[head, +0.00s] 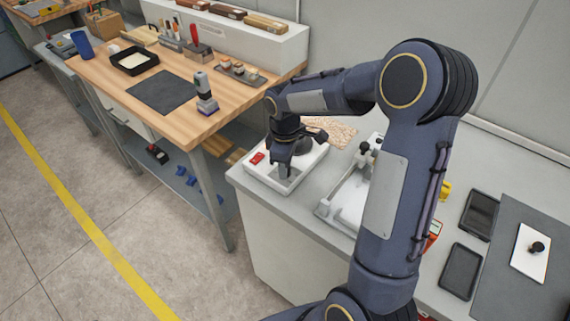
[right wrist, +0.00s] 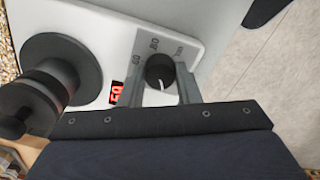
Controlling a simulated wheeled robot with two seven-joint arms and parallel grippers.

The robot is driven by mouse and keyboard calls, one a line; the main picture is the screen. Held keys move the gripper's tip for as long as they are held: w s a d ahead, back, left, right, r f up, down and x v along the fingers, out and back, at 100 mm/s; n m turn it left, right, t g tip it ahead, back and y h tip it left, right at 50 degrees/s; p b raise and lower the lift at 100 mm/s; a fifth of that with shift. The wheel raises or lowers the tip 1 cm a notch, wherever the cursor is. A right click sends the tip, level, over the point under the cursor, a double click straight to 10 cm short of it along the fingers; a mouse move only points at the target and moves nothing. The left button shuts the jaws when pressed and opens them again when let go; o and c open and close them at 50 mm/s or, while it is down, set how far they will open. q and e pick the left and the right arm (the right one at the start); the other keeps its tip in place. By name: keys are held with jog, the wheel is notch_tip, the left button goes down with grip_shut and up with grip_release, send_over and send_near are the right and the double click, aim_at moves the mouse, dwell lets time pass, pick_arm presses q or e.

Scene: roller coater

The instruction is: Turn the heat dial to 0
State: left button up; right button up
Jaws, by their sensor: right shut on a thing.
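The dial's white pointer line points down in that view, towards my gripper. My right gripper (head: 284,172) reaches down over the unit; in the right wrist view its fingers (right wrist: 160,76) are shut on the dial, one on each side. My left gripper is not in view.
A dark roller and handle (right wrist: 50,85) stand beside the dial. A white tray device (head: 350,200) is right of the coater, with black pads (head: 461,270) farther right. A wooden workbench (head: 190,115) with tools stands left, across a gap.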

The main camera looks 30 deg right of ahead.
jog(key=o, duration=1)
notch_tip(320, 180, up, 7)
jog(key=shift+r, duration=0.45)
